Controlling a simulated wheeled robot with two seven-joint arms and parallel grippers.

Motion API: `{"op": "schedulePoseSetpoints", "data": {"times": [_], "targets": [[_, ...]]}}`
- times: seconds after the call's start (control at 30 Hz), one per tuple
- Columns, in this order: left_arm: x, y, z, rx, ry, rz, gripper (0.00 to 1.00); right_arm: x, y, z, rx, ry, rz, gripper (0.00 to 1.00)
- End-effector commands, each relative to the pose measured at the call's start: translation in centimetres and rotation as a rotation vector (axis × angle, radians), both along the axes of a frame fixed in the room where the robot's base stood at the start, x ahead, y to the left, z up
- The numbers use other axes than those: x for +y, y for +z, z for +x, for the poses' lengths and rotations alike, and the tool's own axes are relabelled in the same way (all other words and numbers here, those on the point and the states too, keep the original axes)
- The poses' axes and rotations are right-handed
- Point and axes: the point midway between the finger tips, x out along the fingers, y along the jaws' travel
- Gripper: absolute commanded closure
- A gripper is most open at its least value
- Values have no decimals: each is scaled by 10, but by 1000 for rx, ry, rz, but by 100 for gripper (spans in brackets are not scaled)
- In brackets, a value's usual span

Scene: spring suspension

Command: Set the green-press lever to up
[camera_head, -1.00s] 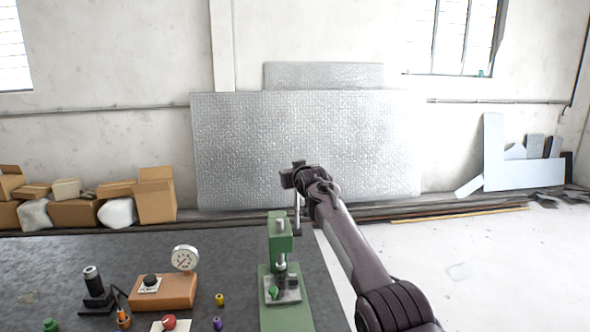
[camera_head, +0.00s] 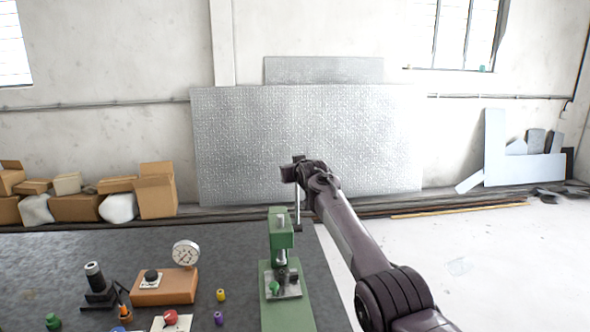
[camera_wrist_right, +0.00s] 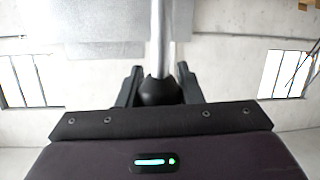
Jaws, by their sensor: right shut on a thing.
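The green press (camera_head: 281,236) stands on the dark table, with a metal ram and a small plate at its foot. Its lever (camera_head: 298,213) is a thin metal rod at the press's right side. The rod stands about upright, with its top at my right gripper (camera_head: 290,172). In the right wrist view, my right gripper (camera_wrist_right: 159,88) is shut on the dark knob (camera_wrist_right: 160,92) at the end of the lever rod (camera_wrist_right: 162,40). My left gripper is not in view.
An orange-brown box with a dial gauge (camera_head: 186,253), a black device (camera_head: 95,282) and several small coloured parts are on the table (camera_head: 225,245) left of the press. Cardboard boxes (camera_head: 155,195) lie behind. The floor right of the table is clear.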

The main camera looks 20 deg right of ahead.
Motion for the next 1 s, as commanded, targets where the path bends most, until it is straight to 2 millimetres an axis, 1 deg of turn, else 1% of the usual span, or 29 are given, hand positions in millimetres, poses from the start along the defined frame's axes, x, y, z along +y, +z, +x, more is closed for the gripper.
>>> {"op": "schedulePoseSetpoints", "data": {"times": [0.03,0.93,0.97,1.0], "targets": [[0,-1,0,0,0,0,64,1,-18,-1,33,2,0,100],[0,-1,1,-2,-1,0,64,1,-18,-1,33,1,0,100],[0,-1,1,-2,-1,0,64,1,-18,-1,33,1,0,66],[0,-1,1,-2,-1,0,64,1,-18,-1,33,2,0,61]]}}
